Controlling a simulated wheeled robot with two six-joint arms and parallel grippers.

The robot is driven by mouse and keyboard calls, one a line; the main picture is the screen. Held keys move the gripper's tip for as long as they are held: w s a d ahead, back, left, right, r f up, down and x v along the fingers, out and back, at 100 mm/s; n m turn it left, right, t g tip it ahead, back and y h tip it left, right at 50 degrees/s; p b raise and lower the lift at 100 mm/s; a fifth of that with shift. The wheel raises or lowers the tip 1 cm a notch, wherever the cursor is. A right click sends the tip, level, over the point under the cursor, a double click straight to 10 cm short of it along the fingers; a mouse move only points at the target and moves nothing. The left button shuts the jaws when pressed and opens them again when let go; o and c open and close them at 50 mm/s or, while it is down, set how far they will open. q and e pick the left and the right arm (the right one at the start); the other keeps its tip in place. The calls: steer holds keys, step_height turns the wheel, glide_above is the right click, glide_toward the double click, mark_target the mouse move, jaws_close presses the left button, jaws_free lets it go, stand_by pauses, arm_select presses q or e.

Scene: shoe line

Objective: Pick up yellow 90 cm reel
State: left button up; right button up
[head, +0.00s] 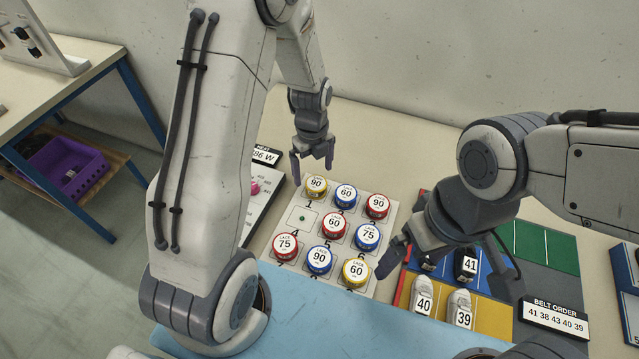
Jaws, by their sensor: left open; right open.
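The yellow 90 reel (316,186) sits at the far left corner of a white reel board (293,221), above the printed number 1. My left gripper (312,171) points down with its fingers spread, just above or behind this reel. It appears empty, and I cannot tell the exact gap to the reel. A second yellow reel, marked 60 (356,272), lies at the near right corner. My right gripper (398,258) is open near the board's right side, and part of its fingers is hard to make out.
Shoes marked 41 (467,264), 40 (422,298) and 39 (460,308) stand on coloured mats at right. A belt order sign (555,316) stands nearby.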

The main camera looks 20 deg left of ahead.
mark_target(316, 183)
arm_select(q)
steer(key=shift+w+d+f+p, duration=0.15)
steer(key=shift+f+p, duration=0.2)
steer(key=shift+f, duration=1.2)
steer(key=shift+w+d+f+p, duration=0.15)
steer(key=shift+f+p, duration=0.2)
steer(key=shift+f, duration=1.15)
steer(key=shift+s, duration=0.1)
steer(key=shift+c, duration=0.3)
steer(key=c, duration=1.3)
steer(key=shift+r, duration=0.1)
